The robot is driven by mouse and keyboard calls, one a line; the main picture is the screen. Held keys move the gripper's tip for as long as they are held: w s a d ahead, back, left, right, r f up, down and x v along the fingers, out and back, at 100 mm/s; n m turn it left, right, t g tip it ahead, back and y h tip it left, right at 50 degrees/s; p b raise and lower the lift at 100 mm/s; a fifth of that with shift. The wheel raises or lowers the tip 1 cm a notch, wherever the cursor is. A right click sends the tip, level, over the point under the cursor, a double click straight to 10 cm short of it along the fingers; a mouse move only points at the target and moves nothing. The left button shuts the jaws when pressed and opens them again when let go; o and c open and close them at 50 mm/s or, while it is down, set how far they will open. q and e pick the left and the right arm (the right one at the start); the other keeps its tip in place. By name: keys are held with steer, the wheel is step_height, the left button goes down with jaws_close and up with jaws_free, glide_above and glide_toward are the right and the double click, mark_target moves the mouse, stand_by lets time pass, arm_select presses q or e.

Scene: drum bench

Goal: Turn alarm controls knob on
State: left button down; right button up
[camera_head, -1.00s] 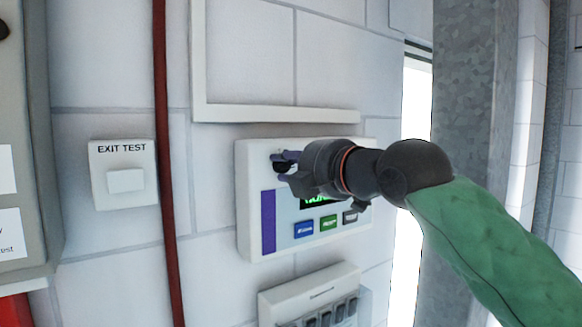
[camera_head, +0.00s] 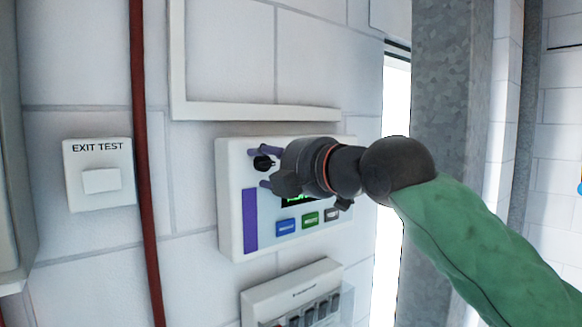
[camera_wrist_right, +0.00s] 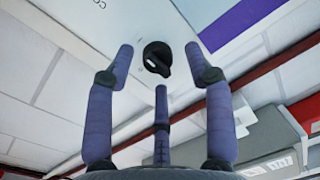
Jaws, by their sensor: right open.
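The alarm control panel (camera_head: 228,215) is a white box on the wall with a purple stripe, a green display and a row of coloured buttons. Its black round knob (camera_head: 262,163) is at the upper left. My right gripper (camera_head: 264,168) is open in front of the panel, with a finger above and a finger below the knob. In the right wrist view, the knob (camera_wrist_right: 157,58) shows between the spread purple fingers of the gripper (camera_wrist_right: 160,65), apparently untouched. The gripper hides part of the display. My left gripper is not in view.
An exit test switch (camera_head: 99,174) is on the wall to the left, beside a vertical red pipe (camera_head: 144,200). Below the panel is a white switch box (camera_head: 293,288). A grey metal column (camera_head: 440,100) stands at the right.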

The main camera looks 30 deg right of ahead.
steer(key=s, duration=1.1)
steer(key=shift+d+r, duration=0.35)
steer(key=shift+r, duration=0.05)
steer(key=shift+w, duration=0.1)
